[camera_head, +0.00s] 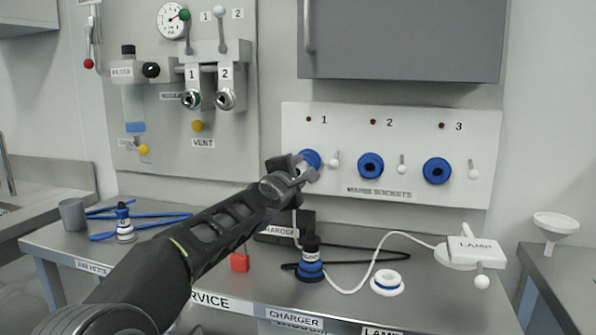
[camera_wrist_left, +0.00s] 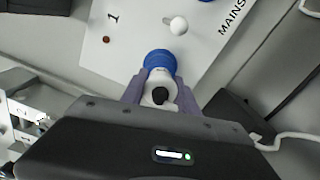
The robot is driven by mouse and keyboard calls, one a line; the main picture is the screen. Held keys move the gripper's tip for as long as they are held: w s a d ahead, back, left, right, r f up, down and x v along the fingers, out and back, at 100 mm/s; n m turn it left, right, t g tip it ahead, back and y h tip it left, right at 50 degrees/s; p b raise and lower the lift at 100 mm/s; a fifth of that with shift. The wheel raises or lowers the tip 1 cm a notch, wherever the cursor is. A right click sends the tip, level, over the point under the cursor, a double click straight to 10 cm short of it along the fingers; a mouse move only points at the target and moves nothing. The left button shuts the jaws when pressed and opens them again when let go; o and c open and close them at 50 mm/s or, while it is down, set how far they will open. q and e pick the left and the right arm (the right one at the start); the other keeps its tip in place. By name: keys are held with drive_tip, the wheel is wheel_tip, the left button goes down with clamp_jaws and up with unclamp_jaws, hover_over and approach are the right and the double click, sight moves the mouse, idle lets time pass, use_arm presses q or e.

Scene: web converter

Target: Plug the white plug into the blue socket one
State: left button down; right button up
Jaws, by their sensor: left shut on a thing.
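The blue socket one (camera_head: 311,157) is on the white panel, partly hidden in the head view by my left gripper. My left gripper (camera_head: 300,170) is right in front of it. The plug is mostly hidden in the head view. My right gripper is not in view.
Blue sockets two (camera_head: 371,166) and three (camera_head: 437,171) are to the right, with white levers beside them.

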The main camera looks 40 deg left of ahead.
use_arm(q)
drive_tip(key=shift+x, duration=1.1)
idle(0.5)
drive_tip(key=c, duration=0.8)
unclamp_jaws()
drive_tip(key=shift+c, duration=0.2)
drive_tip(key=v, duration=0.7)
drive_tip(key=shift+s+d+b, duration=0.2)
drive_tip(key=shift+s+b, duration=0.2)
